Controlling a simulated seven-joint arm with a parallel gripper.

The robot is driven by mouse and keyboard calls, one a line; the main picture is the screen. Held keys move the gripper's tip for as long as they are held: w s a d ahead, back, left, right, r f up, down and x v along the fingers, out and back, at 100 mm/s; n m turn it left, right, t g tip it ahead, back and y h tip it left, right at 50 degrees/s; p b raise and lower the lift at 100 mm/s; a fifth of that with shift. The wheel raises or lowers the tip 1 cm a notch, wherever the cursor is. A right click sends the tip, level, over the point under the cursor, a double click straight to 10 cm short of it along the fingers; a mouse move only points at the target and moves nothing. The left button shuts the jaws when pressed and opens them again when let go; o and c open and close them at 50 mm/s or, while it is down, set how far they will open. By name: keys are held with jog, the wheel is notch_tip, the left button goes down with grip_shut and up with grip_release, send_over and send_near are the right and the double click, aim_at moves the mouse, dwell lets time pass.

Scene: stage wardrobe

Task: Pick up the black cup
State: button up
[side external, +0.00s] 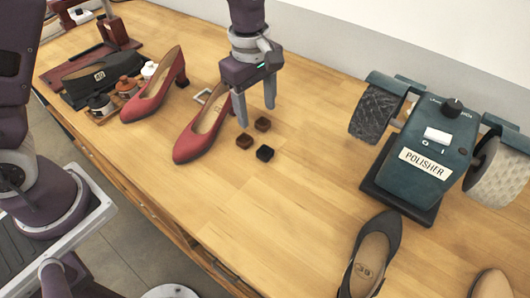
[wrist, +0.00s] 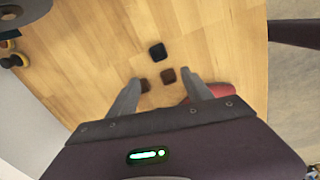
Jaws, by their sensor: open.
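The black cup (side external: 265,153) looks like a small, squarish black piece on the wooden table, in front of two brown pieces of similar size, (side external: 244,141) and (side external: 263,124). In the wrist view the black cup (wrist: 157,51) lies beyond my fingertips, apart from the brown pieces. My gripper (side external: 256,115) points down above the table, open and empty. In the wrist view my gripper (wrist: 160,80) has its fingers apart, with the brown pieces showing between or near the tips. The black cup is not between the fingers.
A red shoe (side external: 190,149) stands close left of my gripper, with another red shoe (side external: 150,100) further left. A polisher (side external: 425,145) stands at right. A black shoe (side external: 372,255) lies at the front right. The table between the cup and the polisher is clear.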

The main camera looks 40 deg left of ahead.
jog(key=n, duration=0.2)
send_near(263, 154)
jog(key=shift+w+d+g, duration=0.1)
jog(key=shift+w+g, duration=0.2)
jog(key=shift+w, duration=0.35)
jog(key=f, duration=0.7)
jog(key=shift+s, duration=0.4)
grip_shut()
